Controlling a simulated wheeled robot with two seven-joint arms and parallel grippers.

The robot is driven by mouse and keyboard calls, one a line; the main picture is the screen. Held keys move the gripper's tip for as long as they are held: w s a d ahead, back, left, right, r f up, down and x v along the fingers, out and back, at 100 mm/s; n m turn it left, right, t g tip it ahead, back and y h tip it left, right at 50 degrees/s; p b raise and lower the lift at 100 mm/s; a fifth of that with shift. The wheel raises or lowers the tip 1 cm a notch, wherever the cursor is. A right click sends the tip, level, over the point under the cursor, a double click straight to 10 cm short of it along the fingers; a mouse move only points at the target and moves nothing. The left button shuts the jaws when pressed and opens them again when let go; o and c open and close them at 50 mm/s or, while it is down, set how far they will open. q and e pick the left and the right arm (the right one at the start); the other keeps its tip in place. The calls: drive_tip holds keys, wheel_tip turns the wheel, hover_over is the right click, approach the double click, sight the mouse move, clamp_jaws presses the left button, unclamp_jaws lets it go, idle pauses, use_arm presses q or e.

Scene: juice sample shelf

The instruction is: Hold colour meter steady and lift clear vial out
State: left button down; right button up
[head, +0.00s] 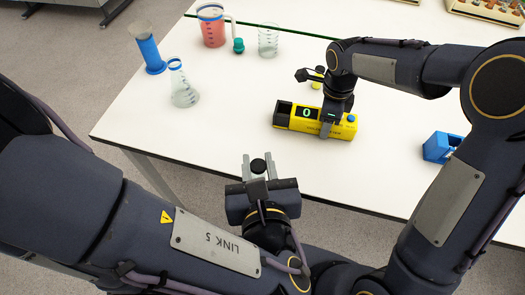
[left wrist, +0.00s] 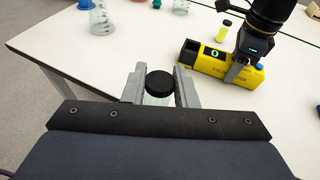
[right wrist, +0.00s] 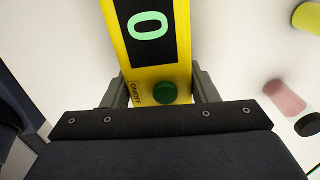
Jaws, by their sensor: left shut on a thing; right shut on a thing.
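The yellow and black colour meter (head: 343,131) lies on the white table, its display showing a green 0. My right gripper (head: 327,125) is shut across its body near the button end; the right wrist view shows the meter (right wrist: 177,60) between the fingers (right wrist: 166,95). A dark open well (head: 284,107) shows at the meter's left end. My left gripper (head: 258,167) is shut on the clear vial, whose black cap (left wrist: 160,83) shows between the fingers. The vial's lower part is mostly hidden.
A small yellow vial (left wrist: 223,30) stands behind the meter. A pinkish vial (right wrist: 285,98) shows blurred in the right wrist view. A blue holder (head: 438,148) sits to the right. A flask (head: 183,90), blue cylinder (head: 150,55), red jug (head: 212,28) and beaker (head: 268,40) stand back left.

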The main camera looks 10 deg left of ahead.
idle(0.4)
drive_tip(key=o, duration=1.3)
drive_tip(key=shift+r, duration=0.1)
wheel_tip(320, 180, up, 12)
drive_tip(key=shift+f, duration=0.2)
drive_tip(key=shift+r, duration=0.15)
